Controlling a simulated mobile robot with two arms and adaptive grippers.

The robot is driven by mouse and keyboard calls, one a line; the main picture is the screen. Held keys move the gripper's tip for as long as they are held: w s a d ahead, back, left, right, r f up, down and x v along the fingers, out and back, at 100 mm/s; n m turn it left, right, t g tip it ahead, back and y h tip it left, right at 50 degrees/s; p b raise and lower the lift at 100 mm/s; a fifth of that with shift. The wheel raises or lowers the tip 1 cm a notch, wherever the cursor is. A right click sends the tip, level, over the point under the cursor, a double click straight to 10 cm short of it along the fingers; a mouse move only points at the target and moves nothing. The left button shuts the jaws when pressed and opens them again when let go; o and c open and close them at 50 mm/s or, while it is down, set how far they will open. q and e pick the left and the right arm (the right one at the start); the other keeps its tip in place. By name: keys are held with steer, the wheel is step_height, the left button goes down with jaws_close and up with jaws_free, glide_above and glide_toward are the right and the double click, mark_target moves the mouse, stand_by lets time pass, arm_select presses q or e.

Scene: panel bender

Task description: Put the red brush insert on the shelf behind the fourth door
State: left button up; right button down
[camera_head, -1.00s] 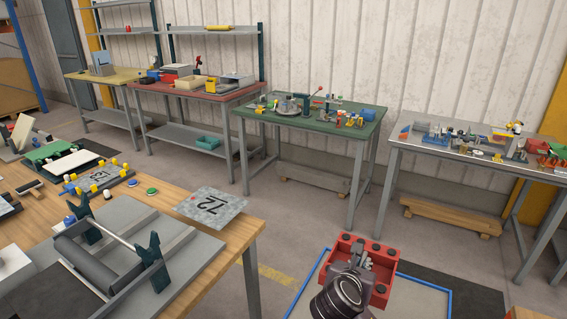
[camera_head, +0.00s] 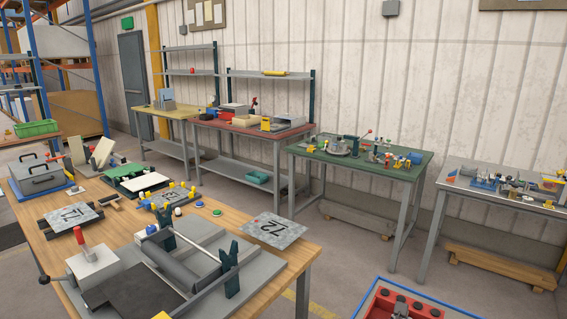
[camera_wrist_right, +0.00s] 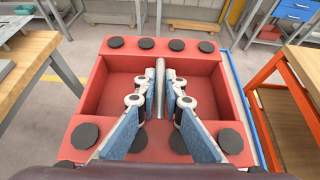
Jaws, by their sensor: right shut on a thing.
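The red brush insert (camera_head: 383,300) is a red open box with black round pads along its rims, partly cut off at the bottom of the head view. In the right wrist view the red brush insert (camera_wrist_right: 88,92) fills the middle, with a grey bar (camera_wrist_right: 160,75) running across its inside. My right gripper (camera_wrist_right: 160,100) is shut on this bar, its blue-padded fingers on either side. My left gripper is not in view. No door numbered fourth and no shelf behind such a door can be made out.
A blue-edged grey surface (camera_head: 440,309) shows below the insert. A wooden workbench (camera_head: 305,255) with fixtures and a plate marked 72 (camera_head: 273,231) is at left. A green table (camera_head: 395,168) and a grey table (camera_head: 450,180) stand along the wall. An orange frame (camera_wrist_right: 262,125) is close at right.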

steer(key=shift+s+r+n, duration=0.15)
steer(key=shift+r+n, duration=0.1)
steer(key=shift+n, duration=0.05)
steer(key=shift+d+f+n+t+y, duration=0.15)
steer(key=shift+n+t+y, duration=0.2)
steer(key=shift+y, duration=0.35)
steer(key=shift+s+n+y, duration=0.3)
steer(key=shift+n, duration=0.05)
steer(key=s+a+r+n+g+y, duration=0.2)
steer(key=s+a+r+n+y, duration=0.25)
steer(key=s+n+y, duration=0.35)
steer(key=s+a+r+n+g+y, duration=0.2)
steer(key=s+a+r+n+y, duration=0.25)
steer(key=s+n+y, duration=0.3)
steer(key=shift+s+a+r+n+g+y, duration=1.05)
steer(key=shift+s+a+r+n+g, duration=2.05)
steer(key=shift+a+r, duration=1.85)
arm_select(q)
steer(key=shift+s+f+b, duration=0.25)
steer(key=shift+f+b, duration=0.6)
steer(key=shift+b, duration=0.05)
arm_select(e)
steer(key=w+d+f+m+t+h, duration=0.2)
steer(key=w+d+f+m+t, duration=0.4)
steer(key=d+f, duration=0.4)
steer(key=shift+w+d+f+h, duration=0.2)
steer(key=shift+f+h, duration=0.1)
steer(key=shift+f, duration=0.45)
